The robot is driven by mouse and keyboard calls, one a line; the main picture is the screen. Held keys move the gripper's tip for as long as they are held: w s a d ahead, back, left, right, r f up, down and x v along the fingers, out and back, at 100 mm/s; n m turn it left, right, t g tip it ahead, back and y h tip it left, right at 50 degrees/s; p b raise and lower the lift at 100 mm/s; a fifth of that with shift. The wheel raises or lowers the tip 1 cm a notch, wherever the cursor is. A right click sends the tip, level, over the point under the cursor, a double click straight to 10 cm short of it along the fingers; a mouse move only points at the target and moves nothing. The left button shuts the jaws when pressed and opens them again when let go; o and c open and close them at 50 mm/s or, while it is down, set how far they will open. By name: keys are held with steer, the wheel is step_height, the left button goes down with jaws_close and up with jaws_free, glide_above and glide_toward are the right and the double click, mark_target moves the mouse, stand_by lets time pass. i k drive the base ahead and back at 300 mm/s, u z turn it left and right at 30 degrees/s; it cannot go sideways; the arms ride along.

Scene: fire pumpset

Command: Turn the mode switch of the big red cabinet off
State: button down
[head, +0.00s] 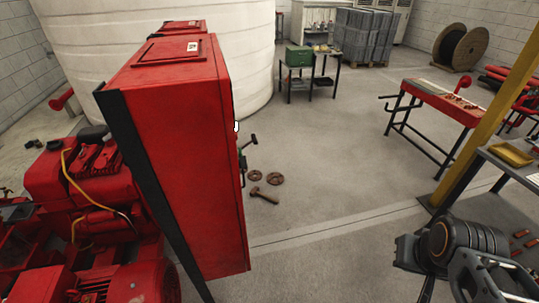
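The big red cabinet (185,165) stands left of centre, tall and upright, with its broad side panel towards me. Its right-hand face is seen almost edge-on. A small white part (236,127) and a dark lever-like handle (247,148) stick out from that side. I cannot pick out the mode switch or tell its position. My arm (460,245), dark grey with orange rings, shows at the lower right, well apart from the cabinet. I see no gripper fingers.
Red pump machinery (95,190) crowds the left of the cabinet. A hammer (265,195) and two round rusty parts (275,179) lie on the floor to its right. A yellow post (490,110) and grey table (520,165) stand at right. The middle floor is open.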

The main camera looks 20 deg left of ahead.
mark_target(243, 162)
steer(key=i, duration=0.85)
steer(key=u, duration=2.2)
steer(key=k, duration=0.5)
steer(key=z, duration=0.65)
steer(key=i, duration=0.6)
steer(key=u, duration=1.2)
